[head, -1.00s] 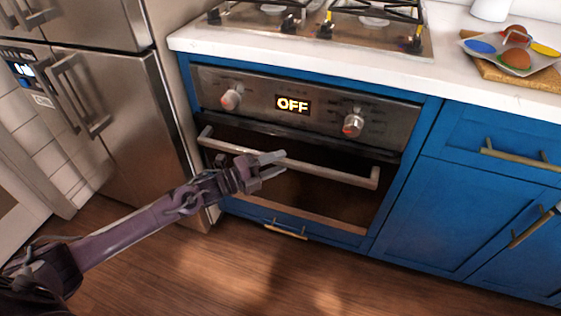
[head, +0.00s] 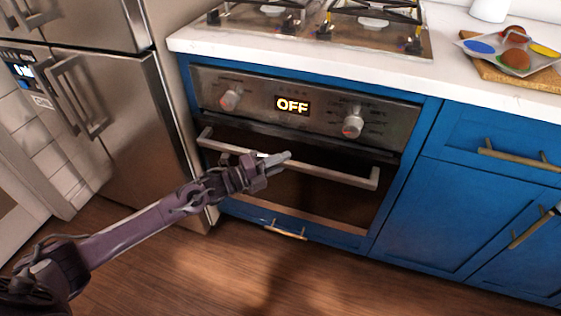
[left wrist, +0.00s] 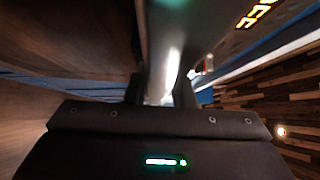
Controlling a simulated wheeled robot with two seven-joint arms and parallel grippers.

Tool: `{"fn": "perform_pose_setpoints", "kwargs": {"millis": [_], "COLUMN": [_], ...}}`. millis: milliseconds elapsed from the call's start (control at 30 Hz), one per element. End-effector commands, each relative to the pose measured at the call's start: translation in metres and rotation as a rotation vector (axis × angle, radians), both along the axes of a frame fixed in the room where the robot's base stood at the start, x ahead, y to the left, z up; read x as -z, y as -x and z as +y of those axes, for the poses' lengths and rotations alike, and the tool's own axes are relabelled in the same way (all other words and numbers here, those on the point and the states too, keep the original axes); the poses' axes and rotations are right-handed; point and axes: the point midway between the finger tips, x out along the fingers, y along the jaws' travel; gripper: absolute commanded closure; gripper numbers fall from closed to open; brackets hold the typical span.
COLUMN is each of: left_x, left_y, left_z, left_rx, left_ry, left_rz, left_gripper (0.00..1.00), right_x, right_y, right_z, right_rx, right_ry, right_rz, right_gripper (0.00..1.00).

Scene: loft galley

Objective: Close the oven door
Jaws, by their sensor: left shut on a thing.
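The oven door (head: 345,203) is a dark glass panel with a long metal handle (head: 335,176), below the control panel of the blue-fronted oven unit. It looks closed or nearly closed; I cannot tell whether a small gap stays at its top. My left gripper (head: 279,161) reaches in from the left and is shut on the handle near its middle. In the left wrist view the handle (left wrist: 168,50) runs up between the two fingers (left wrist: 160,92). The gripper hides a part of the handle and door.
A steel fridge (head: 150,130) stands close at the left. Blue cabinets (head: 470,200) with brass handles are at the right. The wooden floor (head: 250,270) in front is clear.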

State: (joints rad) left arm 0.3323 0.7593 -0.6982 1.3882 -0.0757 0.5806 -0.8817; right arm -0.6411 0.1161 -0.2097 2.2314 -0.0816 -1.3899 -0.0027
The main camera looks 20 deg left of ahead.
Motion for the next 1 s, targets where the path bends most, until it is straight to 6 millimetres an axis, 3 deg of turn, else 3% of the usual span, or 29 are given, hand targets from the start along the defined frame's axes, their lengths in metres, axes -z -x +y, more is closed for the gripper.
{"fn": "perform_pose_setpoints", "kwargs": {"millis": [300,667,700,800,1000], "left_x": [-0.007,-0.011,-0.011,-0.011,-0.01], "left_y": [-0.038,-0.044,-0.044,-0.044,-0.043], "left_z": [-0.001,0.0,0.0,0.0,-0.001], "left_rx": [-0.001,-0.007,-0.008,-0.006,-0.002], "left_ry": [-0.002,-0.004,-0.003,-0.003,-0.002], "left_rz": [0.095,0.107,0.105,0.106,0.107], "left_gripper": [1.0,1.0,0.73,0.6,0.56], "right_x": [0.006,0.002,0.002,0.004,0.005], "right_y": [-0.008,-0.009,-0.008,-0.007,-0.006], "right_z": [0.01,0.014,0.014,0.014,0.013], "right_rx": [-0.021,-0.024,-0.024,-0.024,-0.025], "right_ry": [-0.03,-0.041,-0.041,-0.039,-0.036], "right_rz": [-0.067,-0.083,-0.081,-0.075,-0.071], "right_gripper": [0.51,0.51,0.51,0.51,0.51]}}
